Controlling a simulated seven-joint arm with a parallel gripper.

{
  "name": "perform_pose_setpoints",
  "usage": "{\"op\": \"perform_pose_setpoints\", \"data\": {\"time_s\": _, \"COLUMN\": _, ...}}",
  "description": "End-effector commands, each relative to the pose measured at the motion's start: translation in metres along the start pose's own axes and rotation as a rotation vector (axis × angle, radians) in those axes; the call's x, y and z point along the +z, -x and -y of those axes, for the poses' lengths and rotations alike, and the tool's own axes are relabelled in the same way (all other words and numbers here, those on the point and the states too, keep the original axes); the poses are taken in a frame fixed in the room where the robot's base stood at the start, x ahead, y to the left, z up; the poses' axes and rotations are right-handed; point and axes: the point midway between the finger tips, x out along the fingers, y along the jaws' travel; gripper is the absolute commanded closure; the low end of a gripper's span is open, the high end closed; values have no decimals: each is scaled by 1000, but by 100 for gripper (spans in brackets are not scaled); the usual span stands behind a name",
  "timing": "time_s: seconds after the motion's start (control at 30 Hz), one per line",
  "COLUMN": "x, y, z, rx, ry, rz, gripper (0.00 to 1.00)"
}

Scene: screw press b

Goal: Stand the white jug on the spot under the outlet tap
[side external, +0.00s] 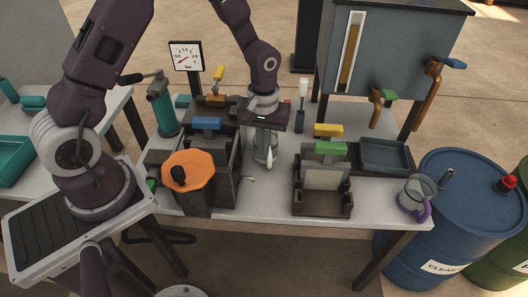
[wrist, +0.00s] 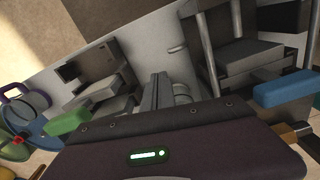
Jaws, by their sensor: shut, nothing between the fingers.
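A pale, see-through-looking jug (side external: 412,190) with a purple handle stands upright at the table's right front corner. It is the only jug I see, and it also shows at the left edge of the wrist view (wrist: 22,108). My gripper (side external: 265,160) is shut and empty, pointing down over the middle of the table, well left of the jug. Its fingers show in the wrist view (wrist: 168,88). A small pale spout (side external: 249,180) sticks out of the press frame (side external: 226,170) just left of my gripper. I cannot tell whether this is the outlet tap.
A grey tank (side external: 395,45) at the back right carries two brown taps, one with a green handle (side external: 388,95), one blue (side external: 453,63). A dark holder (side external: 322,203) with green and yellow blocks stands between my gripper and the jug. A dark tray (side external: 385,155) lies behind the jug.

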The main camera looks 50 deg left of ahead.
Motion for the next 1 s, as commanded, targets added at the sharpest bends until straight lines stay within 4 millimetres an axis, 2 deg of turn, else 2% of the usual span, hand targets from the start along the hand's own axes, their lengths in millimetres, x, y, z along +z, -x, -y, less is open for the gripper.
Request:
{"op": "perform_pose_setpoints", "data": {"time_s": 0.13, "x": 0, "y": 0, "z": 0, "rx": 0, "ry": 0, "rz": 0, "gripper": 100}}
{"op": "perform_pose_setpoints", "data": {"time_s": 0.23, "x": -6, "y": -7, "z": -1, "rx": 0, "ry": 53, "rz": 2, "gripper": 80}}
{"op": "perform_pose_setpoints", "data": {"time_s": 0.33, "x": -28, "y": -30, "z": -4, "rx": 0, "ry": 256, "rz": 4, "gripper": 61}}
{"op": "perform_pose_setpoints", "data": {"time_s": 0.37, "x": -35, "y": -37, "z": -4, "rx": 0, "ry": 322, "rz": 4, "gripper": 57}}
{"op": "perform_pose_setpoints", "data": {"time_s": 0.47, "x": -52, "y": -58, "z": -4, "rx": -2, "ry": 500, "rz": 3, "gripper": 57}}
{"op": "perform_pose_setpoints", "data": {"time_s": 0.57, "x": -61, "y": -67, "z": -4, "rx": -1, "ry": 587, "rz": 1, "gripper": 57}}
{"op": "perform_pose_setpoints", "data": {"time_s": 0.87, "x": -62, "y": -68, "z": -4, "rx": 0, "ry": 596, "rz": 0, "gripper": 57}}
{"op": "perform_pose_setpoints", "data": {"time_s": 1.0, "x": -61, "y": -83, "z": -4, "rx": -2, "ry": 594, "rz": 1, "gripper": 57}}
